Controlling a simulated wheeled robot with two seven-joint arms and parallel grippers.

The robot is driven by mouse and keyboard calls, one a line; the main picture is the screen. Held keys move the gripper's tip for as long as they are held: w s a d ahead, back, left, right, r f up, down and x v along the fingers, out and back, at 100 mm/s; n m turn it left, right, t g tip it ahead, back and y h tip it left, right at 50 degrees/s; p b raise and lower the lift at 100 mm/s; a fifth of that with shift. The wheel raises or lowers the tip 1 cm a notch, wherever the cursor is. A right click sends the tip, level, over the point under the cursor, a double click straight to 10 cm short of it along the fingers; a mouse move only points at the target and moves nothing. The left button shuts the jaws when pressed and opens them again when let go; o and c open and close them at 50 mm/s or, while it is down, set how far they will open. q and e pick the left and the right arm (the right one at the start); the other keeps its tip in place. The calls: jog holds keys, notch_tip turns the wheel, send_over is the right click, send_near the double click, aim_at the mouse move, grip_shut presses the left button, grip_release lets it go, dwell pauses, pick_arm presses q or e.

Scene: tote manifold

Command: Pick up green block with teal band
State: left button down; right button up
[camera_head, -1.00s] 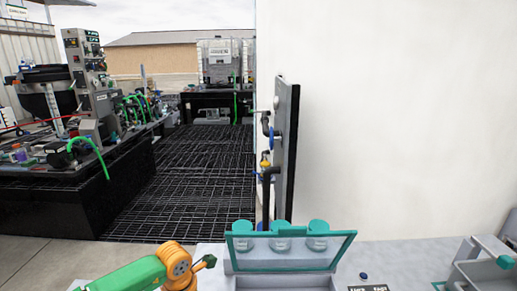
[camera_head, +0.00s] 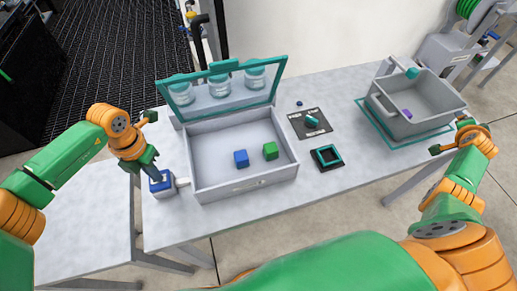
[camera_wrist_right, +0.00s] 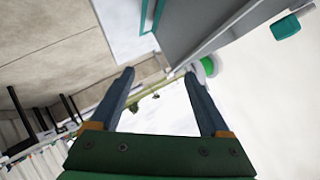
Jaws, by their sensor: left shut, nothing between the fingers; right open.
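A green block (camera_head: 270,151) sits inside the open grey box on the table, right of a blue block (camera_head: 241,158). A teal band on the green block is too small to make out. My left gripper (camera_head: 156,175) is shut and empty, pointing down at the blue top of a small grey device (camera_head: 162,187) just left of the box. I cannot tell whether it touches. My right gripper, at the far right beside the grey tote, is open and empty in the right wrist view (camera_wrist_right: 159,73), away from the green block.
The grey box (camera_head: 247,186) has a raised teal-framed lid (camera_head: 222,87) with jars behind it. Right of it lie a dark pad (camera_head: 310,123) and a square teal-edged frame (camera_head: 327,157). A grey tote (camera_head: 430,105) holding a purple item stands at the right. The front table strip is clear.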

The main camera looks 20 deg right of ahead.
jog(key=w+r+n, duration=0.1)
jog(key=w, duration=0.1)
jog(key=w+a+r+t, duration=0.1)
jog(key=w+r, duration=0.1)
jog(key=w+a+r+n+t+y, duration=0.1)
jog(key=w, duration=0.2)
jog(key=shift+a+r+n, duration=0.2)
jog(key=shift+r+n, duration=0.1)
jog(key=shift+r, duration=0.05)
jog(key=w+a+n+t+y, duration=0.1)
jog(key=w+a+n+y, duration=0.3)
jog(key=w+a+n, duration=0.5)
jog(key=w+a+n+t+y, duration=0.1)
jog(key=w+a+n+y, duration=0.4)
jog(key=a, duration=0.8)
jog(key=r+n+g, duration=0.1)
jog(key=n+g, duration=0.9)
jog(key=n, duration=1.1)
send_over(271, 147)
jog(key=shift+y, duration=0.4)
notch_tip(271, 147, down, 11)
jog(key=shift+r, duration=0.1)
grip_shut()
